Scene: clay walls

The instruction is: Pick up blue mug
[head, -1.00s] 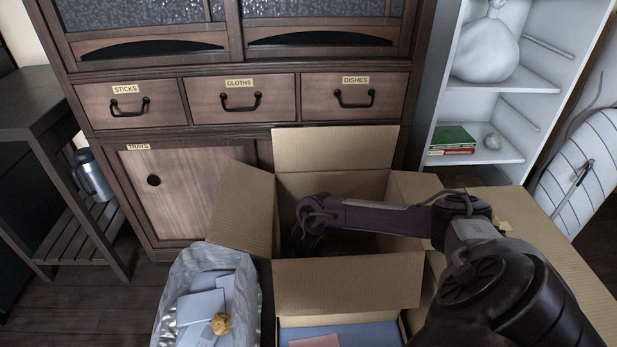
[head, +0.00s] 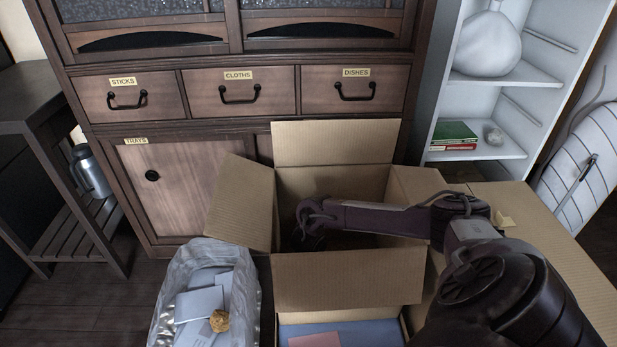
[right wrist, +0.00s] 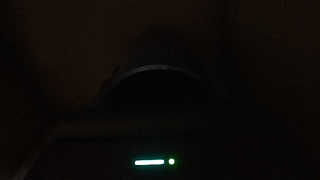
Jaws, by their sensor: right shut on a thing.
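My right arm reaches from the right into an open cardboard box (head: 348,282). Its gripper (head: 308,236) is down inside the box, and its fingertips are hard to make out in the shadow. The right wrist view is very dark. It shows the curved rim of a round, mug-like thing (right wrist: 156,69) at the gripper, which is shut on it. I take this for the blue mug; its colour barely shows, and the head view does not show it. My left gripper is not in view.
The box's flaps stand open around my right arm. A clear bag of papers (head: 165,318) stands at the front left. Another cardboard box (head: 560,250) is at the right. A wooden cabinet (head: 190,190) stands close behind, beside a white shelf (head: 490,150).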

